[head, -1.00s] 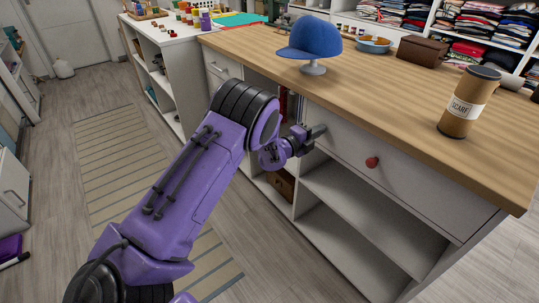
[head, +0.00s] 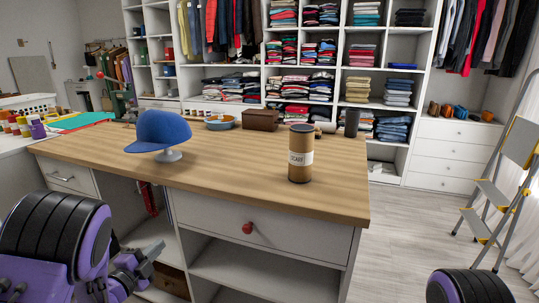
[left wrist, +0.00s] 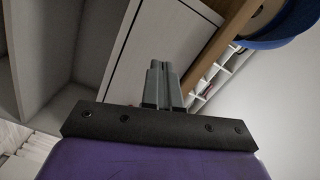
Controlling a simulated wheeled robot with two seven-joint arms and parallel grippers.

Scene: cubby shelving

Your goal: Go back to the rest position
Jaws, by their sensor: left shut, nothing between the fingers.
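My left gripper (head: 150,256) is at the lower left of the head view, in front of the wooden-topped counter (head: 262,184) and left of its drawer with the red knob (head: 247,228). Its fingers are together and empty, as the left wrist view (left wrist: 162,86) also shows. The drawer looks closed, and the gripper is apart from the knob. Of my right arm only a black and purple part shows at the bottom right; its gripper is out of view.
A blue cap (head: 163,130) on a stand, a brown scarf canister (head: 300,153), a blue bowl (head: 220,123) and a brown box (head: 261,120) are on the counter. A stepladder (head: 492,190) stands at the right. Floor between counter and ladder is clear.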

